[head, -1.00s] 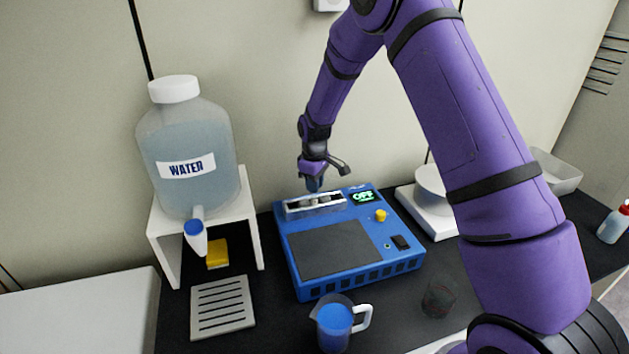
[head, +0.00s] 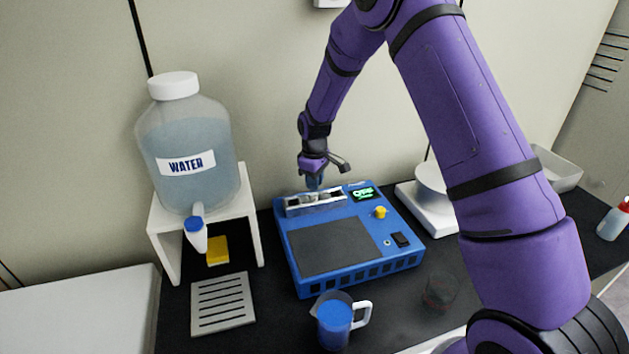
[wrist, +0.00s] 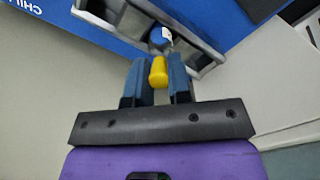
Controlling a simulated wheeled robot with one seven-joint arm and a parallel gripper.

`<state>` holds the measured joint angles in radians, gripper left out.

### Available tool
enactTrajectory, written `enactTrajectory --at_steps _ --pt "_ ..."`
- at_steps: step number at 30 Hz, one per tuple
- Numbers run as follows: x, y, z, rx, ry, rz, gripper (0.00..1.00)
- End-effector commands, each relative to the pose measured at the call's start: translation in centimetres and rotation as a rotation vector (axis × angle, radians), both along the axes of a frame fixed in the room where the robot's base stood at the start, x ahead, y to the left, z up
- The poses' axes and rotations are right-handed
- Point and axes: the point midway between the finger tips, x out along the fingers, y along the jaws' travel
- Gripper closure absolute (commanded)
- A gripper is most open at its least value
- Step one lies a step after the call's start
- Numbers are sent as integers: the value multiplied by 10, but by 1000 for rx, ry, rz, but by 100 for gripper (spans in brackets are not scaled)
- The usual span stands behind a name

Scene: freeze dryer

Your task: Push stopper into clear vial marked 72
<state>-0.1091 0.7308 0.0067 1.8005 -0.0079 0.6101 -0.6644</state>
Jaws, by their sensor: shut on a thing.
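My gripper (wrist: 158,84) shows in the wrist view with two blue fingers closed around a small yellow stopper (wrist: 158,72). Just beyond the stopper, a small round blue-and-white top (wrist: 160,37) sits in the grey holder; it may be a vial, and I cannot read a number on it. In the head view my gripper (head: 314,184) points down over the clear vial holder (head: 294,210) at the back of the blue device (head: 345,273). Small pale shapes show in that holder beside my fingers. The clear vial marked 72 cannot be made out.
A water jug (head: 185,135) on a white stand (head: 247,215) is at the left. A blue-filled pitcher (head: 335,322) and a dark glass (head: 441,292) stand in front. A white device (head: 430,200) is at the right. The wall is close behind.

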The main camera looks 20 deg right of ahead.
Motion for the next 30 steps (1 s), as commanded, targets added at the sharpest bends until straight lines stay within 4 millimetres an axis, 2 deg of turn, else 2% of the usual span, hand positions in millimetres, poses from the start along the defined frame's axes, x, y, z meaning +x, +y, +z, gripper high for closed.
enactTrajectory --at_steps 30 --pt "0 0 -10 0 0 0 100"
